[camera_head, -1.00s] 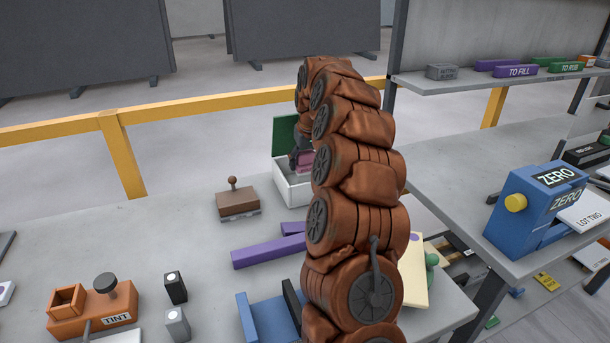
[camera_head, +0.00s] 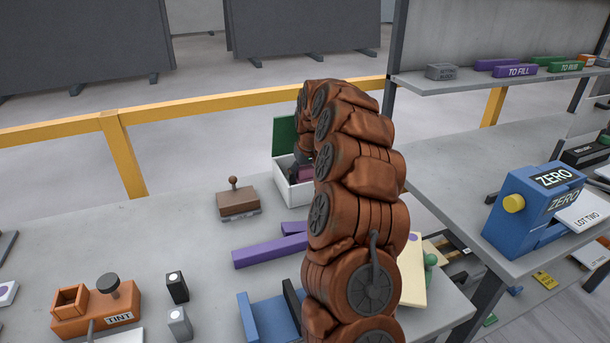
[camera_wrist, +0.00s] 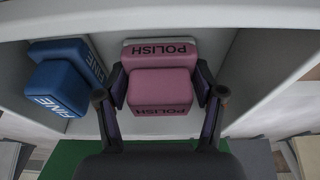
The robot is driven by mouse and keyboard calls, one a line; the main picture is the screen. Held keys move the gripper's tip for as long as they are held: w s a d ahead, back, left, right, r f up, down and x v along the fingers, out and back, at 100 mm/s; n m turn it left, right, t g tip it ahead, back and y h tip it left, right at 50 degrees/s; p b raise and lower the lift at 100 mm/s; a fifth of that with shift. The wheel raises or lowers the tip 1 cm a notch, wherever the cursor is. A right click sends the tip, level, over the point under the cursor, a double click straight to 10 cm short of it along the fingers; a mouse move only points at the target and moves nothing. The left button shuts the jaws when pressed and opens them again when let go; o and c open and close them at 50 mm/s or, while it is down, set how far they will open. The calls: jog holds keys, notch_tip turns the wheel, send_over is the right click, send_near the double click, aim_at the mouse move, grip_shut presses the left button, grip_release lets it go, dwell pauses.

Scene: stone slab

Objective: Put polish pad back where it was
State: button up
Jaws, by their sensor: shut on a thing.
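The pink polish pad (camera_wrist: 160,90), lettered POLISH on two faces, sits between the two fingers of my gripper (camera_wrist: 161,78) in the wrist view. My gripper is shut on it, one finger at each side. The pad is inside the white box (camera_head: 291,190), near its inner wall; I cannot tell whether it touches the floor. A blue pad (camera_wrist: 62,80) lettered FINE lies to the left of it in the box. In the head view my arm hides much of the box and most of the gripper. The green lid (camera_head: 285,136) stands raised behind the box.
A brown block with a knob (camera_head: 238,201) stands left of the box. Purple bars (camera_head: 268,251) lie in front of it. A tint holder (camera_head: 95,312), small dark and grey blocks and a blue piece (camera_head: 266,318) are nearer. A blue ZERO device (camera_head: 535,210) stands on the right bench.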

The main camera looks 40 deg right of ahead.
jog(key=shift+f, duration=0.15)
jog(key=o, duration=1.1)
jog(key=b+v, duration=0.1)
jog(key=v, duration=1.1)
jog(key=shift+b, duration=0.3)
jog(key=shift+s, duration=0.1)
